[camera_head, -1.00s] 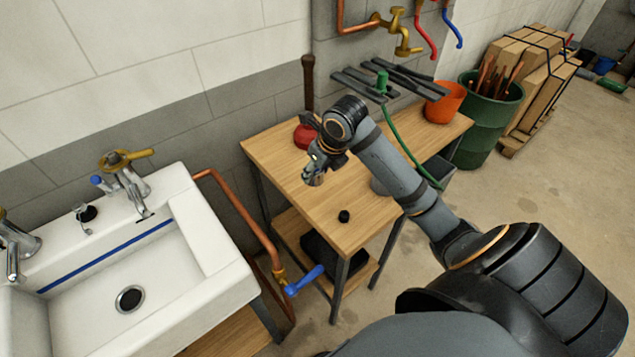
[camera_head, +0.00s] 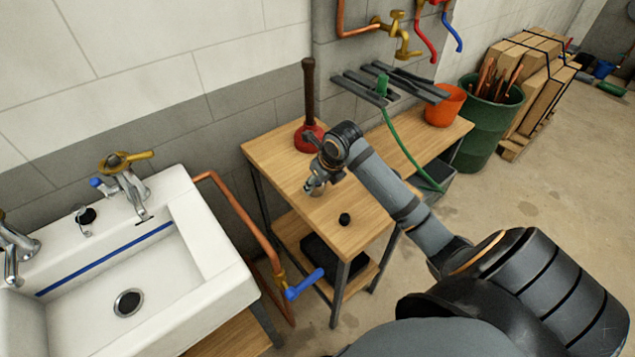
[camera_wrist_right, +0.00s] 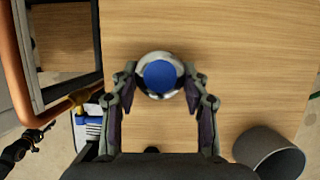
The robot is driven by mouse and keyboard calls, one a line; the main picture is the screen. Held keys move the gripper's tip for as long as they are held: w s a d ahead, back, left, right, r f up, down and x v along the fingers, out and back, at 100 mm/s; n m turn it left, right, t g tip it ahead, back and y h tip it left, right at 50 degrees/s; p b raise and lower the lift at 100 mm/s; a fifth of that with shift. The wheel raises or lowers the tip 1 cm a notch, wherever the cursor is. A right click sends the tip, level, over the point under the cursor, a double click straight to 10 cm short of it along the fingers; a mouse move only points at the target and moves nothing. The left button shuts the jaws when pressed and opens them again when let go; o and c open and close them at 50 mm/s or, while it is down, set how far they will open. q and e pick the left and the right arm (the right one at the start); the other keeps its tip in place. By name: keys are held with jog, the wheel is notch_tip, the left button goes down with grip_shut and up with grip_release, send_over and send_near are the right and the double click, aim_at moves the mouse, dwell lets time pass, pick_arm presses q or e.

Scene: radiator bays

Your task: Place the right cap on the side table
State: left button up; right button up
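The right cap, a round silver piece with a blue disc on top (camera_wrist_right: 160,76), sits between the fingertips of my right gripper (camera_wrist_right: 161,80) in the wrist view. Both fingers appear to touch its sides. In the head view my right gripper (camera_head: 316,178) points down at the side table (camera_head: 285,160), with the silver cap (camera_head: 313,188) at its tips. The cap is at or just above the wooden top; I cannot tell if it touches.
A small black piece (camera_head: 344,219) lies near the table's front edge. A red plunger (camera_head: 309,135) stands at the back. A grey cylinder (camera_wrist_right: 270,152) stands at the right in the wrist view. A white sink (camera_head: 190,270) and copper pipe (camera_head: 245,222) are left of the table.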

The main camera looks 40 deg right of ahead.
jog(key=o, duration=0.4)
jog(key=shift+r+p, duration=0.3)
jog(key=shift+p, duration=0.05)
jog(key=v, duration=1.1)
jog(key=shift+s+r+p, duration=0.15)
jog(key=shift+r+p, duration=0.2)
jog(key=shift+f, duration=0.1)
